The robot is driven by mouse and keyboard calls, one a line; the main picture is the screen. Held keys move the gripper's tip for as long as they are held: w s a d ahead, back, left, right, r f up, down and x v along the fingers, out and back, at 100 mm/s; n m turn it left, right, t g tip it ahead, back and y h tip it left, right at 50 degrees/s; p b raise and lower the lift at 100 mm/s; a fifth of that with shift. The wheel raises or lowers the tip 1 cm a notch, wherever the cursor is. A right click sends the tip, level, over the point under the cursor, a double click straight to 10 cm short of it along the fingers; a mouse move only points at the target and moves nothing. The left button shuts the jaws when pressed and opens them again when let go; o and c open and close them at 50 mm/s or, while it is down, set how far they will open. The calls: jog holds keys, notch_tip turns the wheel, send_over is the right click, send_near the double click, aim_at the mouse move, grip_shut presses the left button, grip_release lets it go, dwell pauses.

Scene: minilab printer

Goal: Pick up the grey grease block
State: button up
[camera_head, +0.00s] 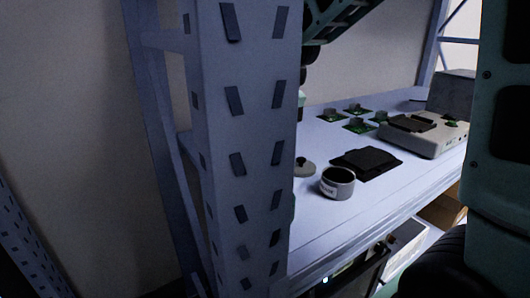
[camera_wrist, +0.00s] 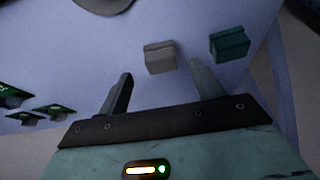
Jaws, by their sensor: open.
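The grey grease block (camera_wrist: 160,57) is a small light-grey block on the pale shelf surface in the wrist view. It lies just beyond my gripper (camera_wrist: 158,82), between the lines of its two fingers and closer to the right one. My gripper is open and empty, with a clear gap between the fingers. A teal block (camera_wrist: 230,44) lies to the right of the grey one, past the right fingertip. In the head view the shelf post hides the blocks and the fingers.
Green boards with dark parts (camera_wrist: 14,97) lie left of my gripper; they also show in the head view (camera_head: 358,124). The shelf (camera_head: 310,215) also bears a round grey pot (camera_head: 338,183), a lid (camera_head: 304,168), a black flat piece (camera_head: 367,162) and a beige machine (camera_head: 425,135). A perforated post (camera_head: 245,140) stands in front.

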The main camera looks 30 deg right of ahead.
jog(key=b+x, duration=0.1)
jog(key=x, duration=0.3)
jog(key=shift+s+a, duration=0.1)
jog(key=shift+s, duration=0.1)
jog(key=c, duration=1.1)
jog(key=shift+o, duration=0.2)
jog(key=shift+r, duration=0.1)
notch_tip(320, 180, up, 10)
jog(key=p, duration=0.3)
jog(key=shift+p, duration=0.35)
jog(key=shift+o, duration=0.4)
